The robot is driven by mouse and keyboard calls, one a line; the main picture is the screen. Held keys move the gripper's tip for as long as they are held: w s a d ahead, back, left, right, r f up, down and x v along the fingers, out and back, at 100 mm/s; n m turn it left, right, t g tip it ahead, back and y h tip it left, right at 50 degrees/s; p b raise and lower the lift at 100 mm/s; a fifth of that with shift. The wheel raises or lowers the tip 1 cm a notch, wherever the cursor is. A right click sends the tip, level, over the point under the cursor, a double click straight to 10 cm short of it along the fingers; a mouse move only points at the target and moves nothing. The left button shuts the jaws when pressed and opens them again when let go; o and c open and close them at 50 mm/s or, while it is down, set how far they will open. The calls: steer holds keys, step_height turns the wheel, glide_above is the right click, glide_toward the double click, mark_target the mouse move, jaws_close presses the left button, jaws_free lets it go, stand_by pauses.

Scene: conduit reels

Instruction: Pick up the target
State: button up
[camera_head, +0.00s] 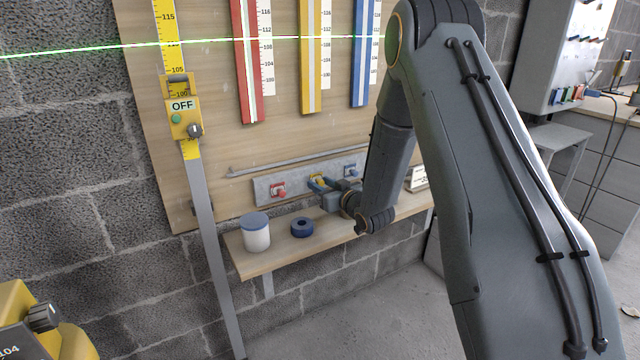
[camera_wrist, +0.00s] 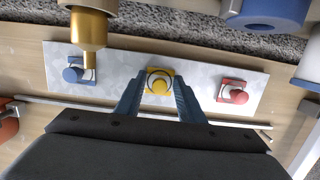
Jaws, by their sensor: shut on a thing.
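A grey metal plate (camera_head: 265,189) on the wooden board carries a red target (camera_head: 278,190), a yellow target (camera_head: 317,180) and a blue target (camera_head: 350,171). In the wrist view, the yellow target (camera_wrist: 160,83) lies between the blue fingers of my gripper (camera_wrist: 158,95), with the blue target (camera_wrist: 75,73) to its left and the red target (camera_wrist: 234,94) to its right. My gripper (camera_head: 320,187) is shut on the yellow target at the plate. I cannot tell whether it is clear of the plate.
A wooden shelf (camera_head: 275,262) below holds a white jar (camera_head: 257,235) and a blue tape roll (camera_head: 302,227). A thin rod (camera_head: 290,160) runs above the plate. A brass cylinder (camera_wrist: 90,28) is close to the blue target.

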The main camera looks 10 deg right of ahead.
steer(key=shift+r, duration=0.15)
steer(key=shift+s+r, duration=0.15)
steer(key=shift+r, duration=0.1)
step_height(320, 180, up, 6)
steer(key=p, duration=0.1)
steer(key=f+p+v, duration=0.3)
steer(key=f+v, duration=0.1)
steer(key=v, duration=2.2)
steer(key=shift+s+d, duration=0.2)
steer(key=shift+s, duration=0.25)
steer(key=shift+r, duration=0.1)
steer(key=shift+w, duration=0.1)
